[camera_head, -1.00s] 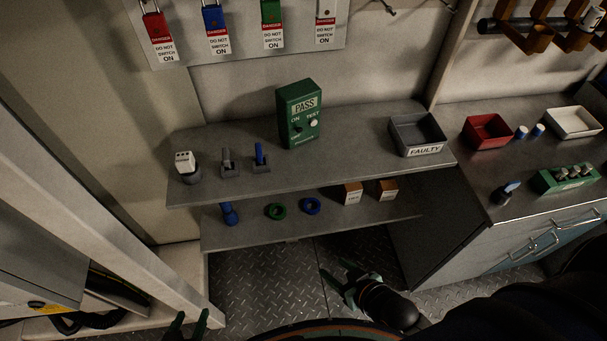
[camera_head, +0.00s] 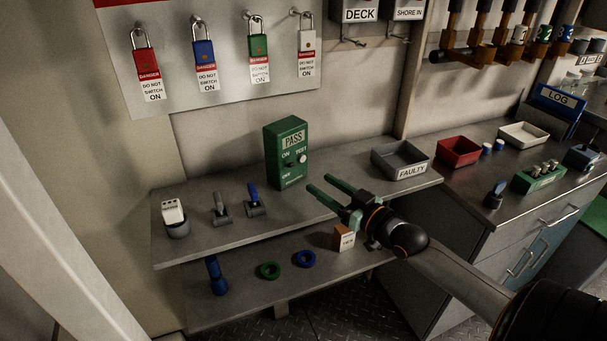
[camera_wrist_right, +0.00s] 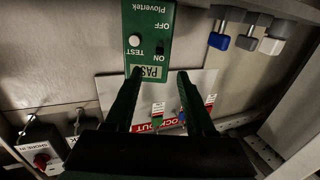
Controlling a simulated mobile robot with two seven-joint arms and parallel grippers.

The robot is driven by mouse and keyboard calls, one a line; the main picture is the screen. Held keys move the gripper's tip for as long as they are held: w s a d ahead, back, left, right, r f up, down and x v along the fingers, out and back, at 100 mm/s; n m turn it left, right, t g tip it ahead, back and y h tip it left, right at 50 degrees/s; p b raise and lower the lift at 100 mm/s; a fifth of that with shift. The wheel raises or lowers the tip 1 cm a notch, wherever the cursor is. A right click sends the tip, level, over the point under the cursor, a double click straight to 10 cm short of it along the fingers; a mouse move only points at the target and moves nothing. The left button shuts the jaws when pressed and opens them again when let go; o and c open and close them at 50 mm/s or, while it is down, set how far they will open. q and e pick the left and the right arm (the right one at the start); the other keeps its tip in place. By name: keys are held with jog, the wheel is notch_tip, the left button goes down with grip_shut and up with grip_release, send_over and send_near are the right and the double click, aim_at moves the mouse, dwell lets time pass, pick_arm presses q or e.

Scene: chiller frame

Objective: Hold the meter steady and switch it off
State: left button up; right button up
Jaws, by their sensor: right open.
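The meter (camera_head: 286,153) is a green box standing upright on the upper shelf, with a PASS display, a dark ON/OFF switch (camera_head: 286,166) and a pale TEST button (camera_head: 303,158). In the wrist view the meter (camera_wrist_right: 150,20) appears upside down at the top. My right gripper (camera_head: 320,184) is open and empty, to the right of the meter and in front of it, its green fingers pointing toward the back left. Its fingertips also show in the wrist view (camera_wrist_right: 160,73), apart from each other with nothing between them. My left gripper is out of view.
A grey FAULTY tray (camera_head: 400,158) stands right of the meter. A blue-handled switch (camera_head: 254,198), a grey-handled one (camera_head: 221,206) and a white-topped device (camera_head: 174,217) stand to the left. Tagged padlocks (camera_head: 204,52) hang behind. The shelf front near the meter is clear.

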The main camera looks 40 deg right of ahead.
aim_at(292, 166)
jog(key=w, duration=0.7)
jog(key=w+a, duration=0.1)
jog(key=w, duration=0.2)
jog(key=shift+w+f+b, duration=0.1)
jog(key=shift+w+b, duration=0.15)
jog(key=shift+b, duration=0.15)
grip_shut()
dwell(1.0)
